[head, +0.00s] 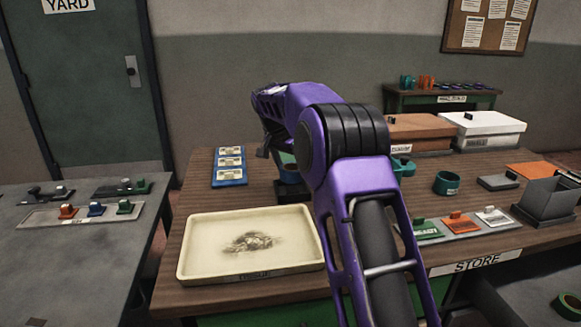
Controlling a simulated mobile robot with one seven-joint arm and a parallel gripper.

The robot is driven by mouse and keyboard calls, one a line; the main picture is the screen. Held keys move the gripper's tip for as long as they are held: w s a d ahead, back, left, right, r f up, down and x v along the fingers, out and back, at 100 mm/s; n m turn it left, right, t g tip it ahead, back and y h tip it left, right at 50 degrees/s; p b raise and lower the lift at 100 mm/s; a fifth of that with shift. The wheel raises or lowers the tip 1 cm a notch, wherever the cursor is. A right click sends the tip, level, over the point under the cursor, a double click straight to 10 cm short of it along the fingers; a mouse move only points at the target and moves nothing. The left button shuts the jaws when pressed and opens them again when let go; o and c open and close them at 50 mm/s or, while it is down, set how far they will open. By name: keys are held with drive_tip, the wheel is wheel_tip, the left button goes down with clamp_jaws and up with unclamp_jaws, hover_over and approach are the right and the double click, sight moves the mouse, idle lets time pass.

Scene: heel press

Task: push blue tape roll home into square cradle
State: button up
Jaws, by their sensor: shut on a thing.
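The blue tape roll (291,191) shows only in part, low behind my purple arm on the wooden table. Its right side is hidden, and the square cradle cannot be made out clearly there. I cannot tell how deep the roll sits. My gripper (273,154) points down just above and behind the roll, partly hidden by my wrist. It is shut on a teal piece (287,158), of which only a small patch shows. Whether that piece touches the roll cannot be seen.
A cream tray (194,277) lies at the table's front left. A blue card holder (230,182) is behind it. A green roll (447,183), a row of knobbed plates (457,227) and a grey bin (548,200) stand to the right. Boxes (490,131) stand at the back.

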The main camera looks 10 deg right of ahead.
sight(294, 191)
drive_tip(key=shift+f, duration=0.1)
idle(0.3)
drive_tip(key=shift+f, duration=0.7)
drive_tip(key=shift+f, duration=0.8)
drive_tip(key=shift+f, duration=0.2)
idle(0.5)
drive_tip(key=shift+s+f, duration=0.1)
drive_tip(key=shift+f, duration=0.35)
idle(2.1)
drive_tip(key=o, duration=1.3)
drive_tip(key=shift+f, duration=0.1)
wheel_tip(294, 191, up, 7)
drive_tip(key=p, duration=0.6)
drive_tip(key=shift+r, duration=0.2)
